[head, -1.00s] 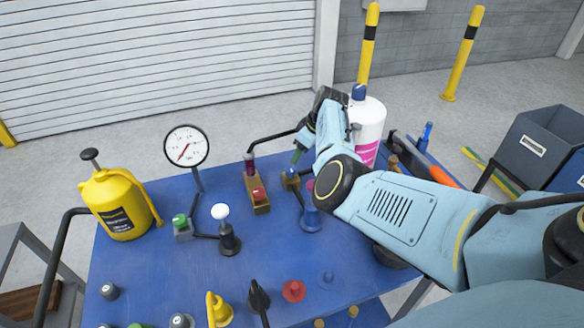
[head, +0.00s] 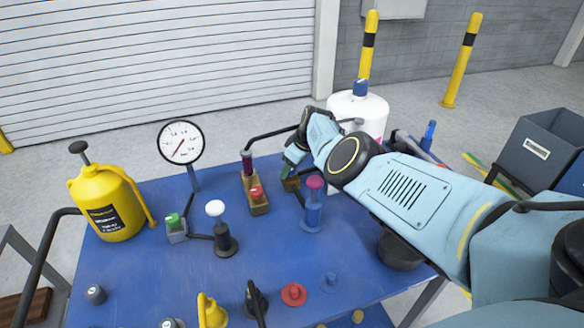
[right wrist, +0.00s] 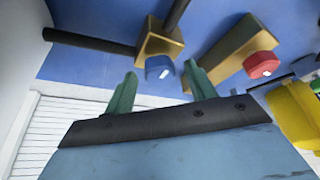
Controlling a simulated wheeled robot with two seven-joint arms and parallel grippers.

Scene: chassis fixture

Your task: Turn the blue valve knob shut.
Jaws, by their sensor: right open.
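The blue valve knob (right wrist: 160,68) shows in the right wrist view, on the front of a brass valve body (right wrist: 158,46) with dark pipes. The brass body also shows in the head view (head: 291,183), right of the middle of the table, where I cannot make out the blue knob. My right gripper (right wrist: 163,82) is open, its green fingertips just short of the knob and to either side of it. I see no contact. In the head view my right gripper (head: 291,160) is beside the brass body, partly hidden by its own wrist.
A similar brass valve with a red knob (head: 257,193) stands close on the left. A blue post with a magenta top (head: 313,205) is close on the right. A white bottle (head: 358,112) stands behind my arm. A gauge (head: 180,143) and yellow can (head: 105,205) are further left.

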